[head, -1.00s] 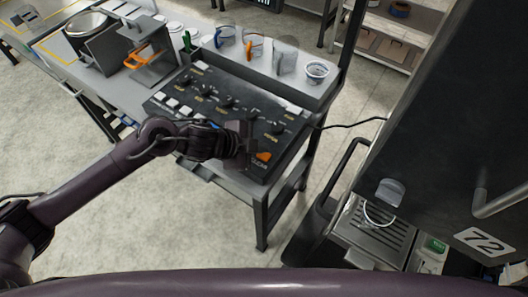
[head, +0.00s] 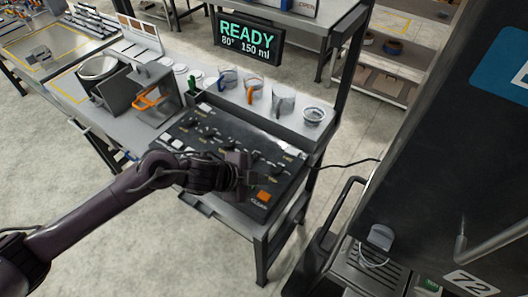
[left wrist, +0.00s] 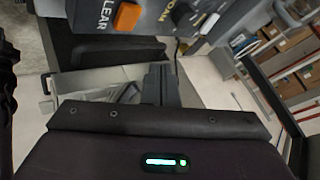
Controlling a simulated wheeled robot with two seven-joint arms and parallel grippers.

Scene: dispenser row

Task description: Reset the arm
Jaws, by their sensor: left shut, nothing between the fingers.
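My left arm comes in from the left in the head view. My left gripper (head: 243,177) is shut and empty. It is over the front right part of a dark control panel (head: 217,127) with several knobs and pale switches. An orange button (head: 264,196) sits on the panel, just right of and below my gripper. In the left wrist view the orange button (left wrist: 127,17) is at the top, beside the word CLEAR. I cannot tell whether the gripper touches the panel. My right gripper is out of view.
A display (head: 249,40) reads READY, 80°, 150 ml. Several jugs, such as the clear one (head: 283,103), and a patterned cup (head: 313,116) stand behind the panel. A dark machine marked 72 (head: 470,283) stands at right. Open floor (head: 150,245) lies in front.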

